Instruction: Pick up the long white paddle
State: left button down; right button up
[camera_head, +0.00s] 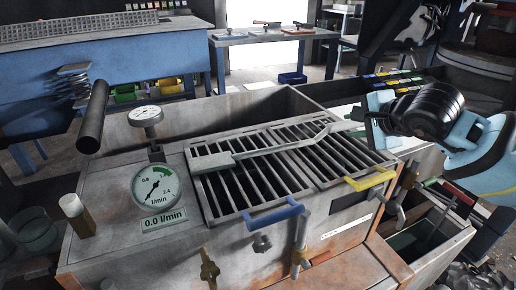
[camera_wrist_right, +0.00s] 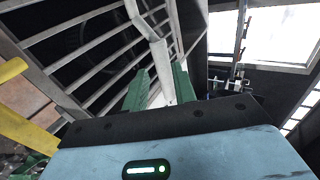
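The long white paddle (camera_head: 265,149) lies across the top of the slotted screen grates (camera_head: 235,186), its broad flat end to the left and its thin handle reaching right. My right gripper (camera_head: 362,123) is at the handle's right end. In the right wrist view, the two green fingers of the right gripper (camera_wrist_right: 161,88) stand apart, with the pale paddle handle (camera_wrist_right: 160,58) reaching between them. Whether either finger touches the handle cannot be told. My left gripper is not in view.
The machine carries a round gauge (camera_head: 155,187), a smaller gauge (camera_head: 146,115), a blue handle (camera_head: 273,215) and a yellow handle (camera_head: 370,180). A dark cylinder (camera_head: 92,118) stands at left. Behind are a blue bench (camera_head: 150,62) and a low table (camera_head: 270,36).

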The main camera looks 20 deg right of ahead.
aim_at(342, 125)
jog(key=shift+x, duration=1)
jog(key=shift+w+d+f+b, duration=0.1)
jog(key=shift+w+f+b, duration=0.2)
jog(key=shift+d+b+x, duration=0.2)
jog(key=shift+b+x, duration=0.15)
jog(key=shift+x, duration=0.85)
jog(key=shift+d+b+x, duration=0.2)
jog(key=shift+b+x, duration=0.1)
jog(key=shift+x, duration=0.85)
jog(key=shift+w+r, duration=0.1)
jog(key=shift+w, duration=0.05)
jog(key=c, duration=0.5)
grip_shut()
jog(key=shift+r, duration=0.1)
